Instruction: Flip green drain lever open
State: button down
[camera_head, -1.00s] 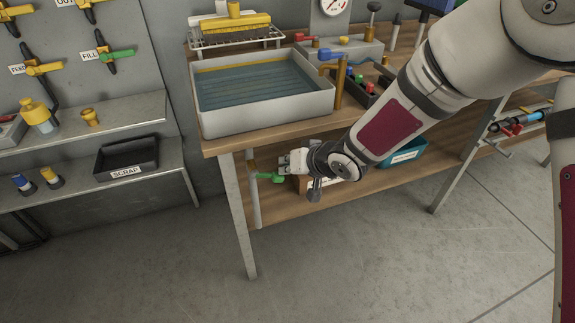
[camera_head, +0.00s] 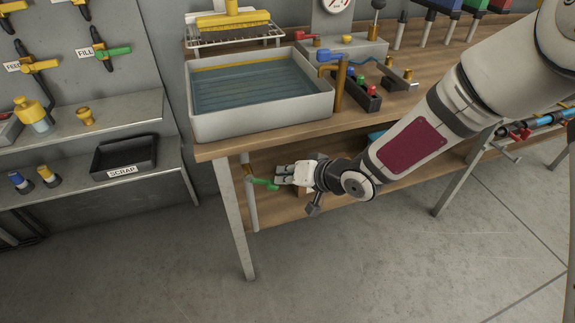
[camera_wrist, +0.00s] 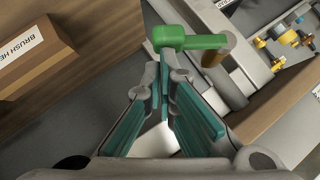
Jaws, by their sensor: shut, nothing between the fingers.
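The green drain lever (camera_head: 263,184) sits on a vertical pipe under the basin at the left end of the workbench. In the wrist view the lever (camera_wrist: 192,42) lies crosswise just beyond my fingertips, with a brass valve body (camera_wrist: 217,50) at its right end. My gripper (camera_head: 281,178) is beside the lever's right end, under the tabletop. In the wrist view my gripper (camera_wrist: 165,75) is shut with nothing held, its teal pads converging near the lever. I cannot tell whether the fingertips touch it. The water-filled basin (camera_head: 262,121) stands above.
A box marked BRUSH HE (camera_wrist: 42,45) is near my gripper on the lower shelf. The bench leg (camera_head: 236,220) stands left of the lever. The SCRAP bin (camera_head: 125,155) is on a side shelf at left. The floor in front is clear.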

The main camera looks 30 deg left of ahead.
notch_tip(320, 180, down, 6)
jog(key=s+a+m+g+y+b, duration=0.1)
jog(key=s+m+g+y+b, duration=0.1)
jog(key=m+y+b, duration=0.3)
jog(key=g+y+b, duration=0.1)
jog(key=b, duration=0.2)
jog(key=shift+a+b, duration=0.3)
jog(key=shift+w, duration=0.1)
